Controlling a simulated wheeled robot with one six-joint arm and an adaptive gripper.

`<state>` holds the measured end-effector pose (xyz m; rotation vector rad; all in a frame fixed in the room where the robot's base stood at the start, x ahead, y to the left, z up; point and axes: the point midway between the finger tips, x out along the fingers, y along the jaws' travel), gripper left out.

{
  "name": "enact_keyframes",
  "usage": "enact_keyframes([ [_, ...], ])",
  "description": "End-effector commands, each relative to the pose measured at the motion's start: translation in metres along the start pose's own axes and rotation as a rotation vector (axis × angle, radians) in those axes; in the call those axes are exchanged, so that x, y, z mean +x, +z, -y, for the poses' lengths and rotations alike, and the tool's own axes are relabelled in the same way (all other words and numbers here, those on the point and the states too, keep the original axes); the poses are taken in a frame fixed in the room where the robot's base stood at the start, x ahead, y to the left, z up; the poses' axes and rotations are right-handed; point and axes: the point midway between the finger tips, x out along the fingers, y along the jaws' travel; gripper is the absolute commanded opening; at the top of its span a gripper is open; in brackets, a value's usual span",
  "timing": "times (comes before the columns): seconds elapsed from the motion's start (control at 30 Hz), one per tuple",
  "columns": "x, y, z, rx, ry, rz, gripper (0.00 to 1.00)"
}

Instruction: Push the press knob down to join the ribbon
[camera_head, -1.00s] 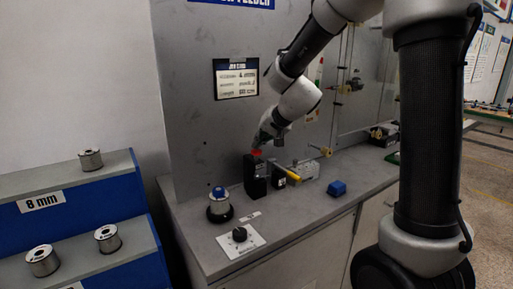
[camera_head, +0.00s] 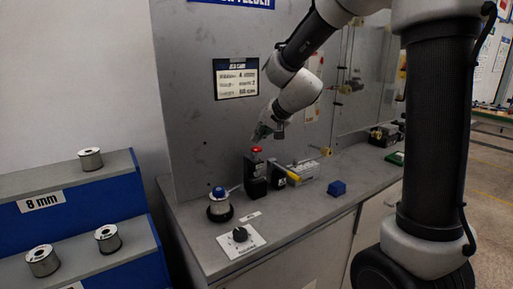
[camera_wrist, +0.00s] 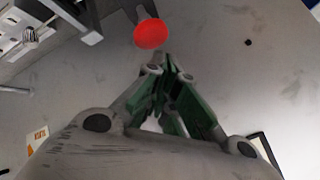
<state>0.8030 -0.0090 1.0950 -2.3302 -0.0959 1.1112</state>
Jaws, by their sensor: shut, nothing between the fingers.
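The press is a black block (camera_head: 255,178) standing on the grey bench, with a red knob (camera_head: 256,150) on its top. In the wrist view the red knob (camera_wrist: 150,33) shows just beyond the fingertips, at the upper middle. My gripper (camera_head: 258,137) is shut and empty, a little above the knob in the head view, and seems apart from it. In the wrist view its green-sided fingers (camera_wrist: 165,68) come together at the tips. I see no ribbon clearly at the press; a thin pale strip near the spool may be it.
A blue-topped spool holder (camera_head: 219,207) stands left of the press. A dial on a white plate (camera_head: 240,236) lies in front. A yellow-handled device (camera_head: 303,172) and a blue block (camera_head: 337,188) are to the right. A grey upright panel (camera_head: 205,120) stands behind.

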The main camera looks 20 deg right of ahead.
Motion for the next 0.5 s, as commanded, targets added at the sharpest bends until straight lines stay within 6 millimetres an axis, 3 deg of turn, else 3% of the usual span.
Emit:
enact_keyframes([
  [0.5, -0.0078, -0.0066, 0.0063, 0.000, -0.002, -0.003, 0.00],
])
